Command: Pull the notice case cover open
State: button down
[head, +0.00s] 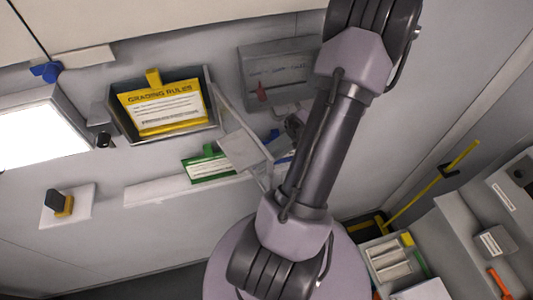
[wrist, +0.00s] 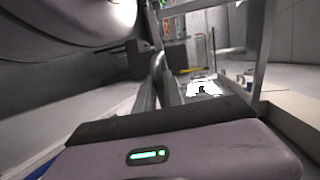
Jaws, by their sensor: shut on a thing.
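The notice case (head: 213,122) hangs on the wall at the left of the head view, with a yellow "GRADING RULES" notice (head: 162,108) inside. Its clear-looking, grey-framed cover (head: 246,128) stands swung out from the case's right side, so the notice is uncovered. In the wrist view grey frame bars (wrist: 262,45) rise ahead of me. My gripper (wrist: 163,78) is shut on the cover, at its outer part. The exact grip is unclear in the wrist view, and my arm hides much of it in the head view.
A lit white panel (head: 40,137) is left of the case. A shelf (head: 155,191) with a green-edged card (head: 208,167) lies below. A grey box (head: 275,72) is on the wall to the right. A bench with trays (head: 390,258) stands at lower right.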

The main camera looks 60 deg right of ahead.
jog(key=c, duration=1.5)
grip_release()
jog(key=shift+w, duration=0.1)
jog(key=shift+c, duration=0.2)
jog(key=shift+o, duration=0.4)
jog(key=shift+w, duration=0.15)
jog(key=p+v, duration=0.1)
jog(key=v, duration=1.1)
jog(key=shift+p, duration=0.4)
jog(key=shift+a, duration=0.1)
